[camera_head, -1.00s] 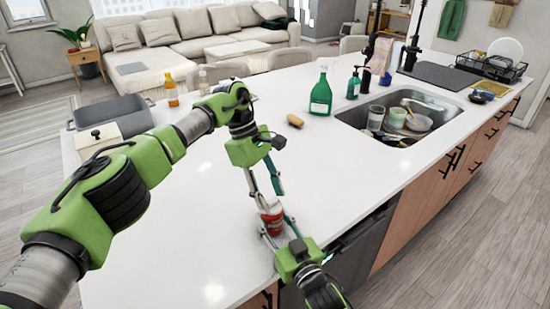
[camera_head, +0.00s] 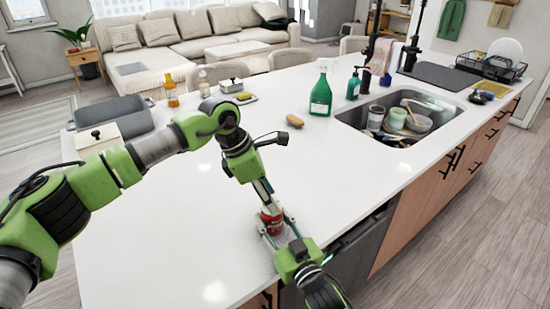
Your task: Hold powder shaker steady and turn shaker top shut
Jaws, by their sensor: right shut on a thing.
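The powder shaker (camera_head: 273,222) is a small red container standing upright on the white counter near its front edge. My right gripper (camera_head: 277,232) comes from the front edge and is shut on the shaker's lower body, one finger on each side. My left gripper (camera_head: 265,192) points down from above, with its fingertips at or just above the shaker's top. The shaker top is mostly hidden behind those fingers. I cannot tell whether the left fingers touch the top or how far apart they are.
A sink (camera_head: 401,118) with dishes lies at the right. A green spray bottle (camera_head: 321,95), a brown sponge-like item (camera_head: 295,121), an amber bottle (camera_head: 171,90) and a grey tray (camera_head: 124,117) stand farther back. The counter (camera_head: 180,240) around the shaker is clear.

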